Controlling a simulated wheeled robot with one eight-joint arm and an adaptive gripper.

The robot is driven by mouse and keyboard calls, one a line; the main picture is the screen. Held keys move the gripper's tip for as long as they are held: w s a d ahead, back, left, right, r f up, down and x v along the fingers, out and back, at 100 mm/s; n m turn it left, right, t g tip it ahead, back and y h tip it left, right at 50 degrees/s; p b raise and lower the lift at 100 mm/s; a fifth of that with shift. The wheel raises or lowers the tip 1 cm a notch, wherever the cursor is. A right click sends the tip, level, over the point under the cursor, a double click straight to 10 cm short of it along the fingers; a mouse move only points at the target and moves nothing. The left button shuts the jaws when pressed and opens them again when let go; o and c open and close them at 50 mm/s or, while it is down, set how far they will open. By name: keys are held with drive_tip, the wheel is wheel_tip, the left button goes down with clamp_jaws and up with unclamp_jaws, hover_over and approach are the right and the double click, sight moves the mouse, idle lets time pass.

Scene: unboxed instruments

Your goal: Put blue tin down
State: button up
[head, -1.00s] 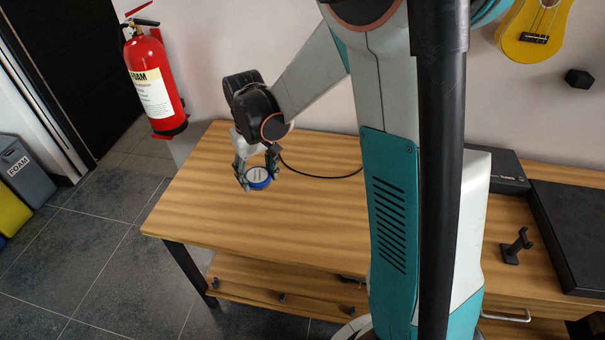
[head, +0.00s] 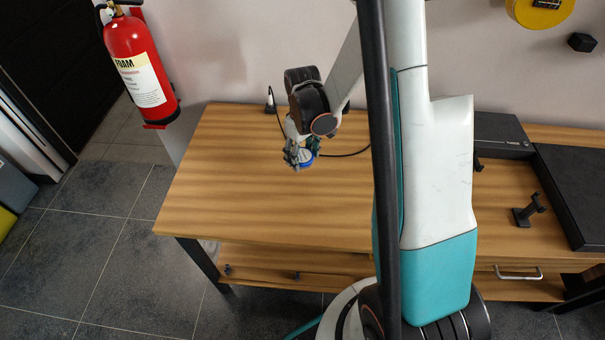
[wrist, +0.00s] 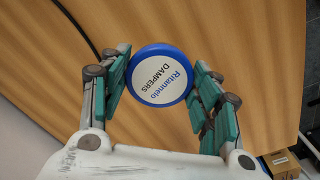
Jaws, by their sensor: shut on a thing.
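The blue tin (wrist: 160,75) is round, with a blue rim and a white lid label that reads "DAMPERS". My gripper (wrist: 161,88) is shut on it, with a teal-padded finger on each side. In the head view the tin (head: 306,158) sits between the fingertips of my gripper (head: 300,157), over the back part of the wooden table (head: 240,200). I cannot tell whether the tin touches the tabletop or hangs just above it.
A black cable (head: 345,155) curves across the table behind the tin. A small black object (head: 270,100) stands at the back edge. A black stand (head: 528,210) and dark flat cases (head: 575,190) are at right. The table's left and front are clear.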

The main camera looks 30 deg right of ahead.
sight(303, 177)
drive_tip(key=shift+f+b, duration=1.05)
drive_tip(key=shift+f, duration=2.6)
drive_tip(key=shift+f, duration=0.2)
drive_tip(key=o, duration=1)
drive_tip(key=shift+o, duration=0.2)
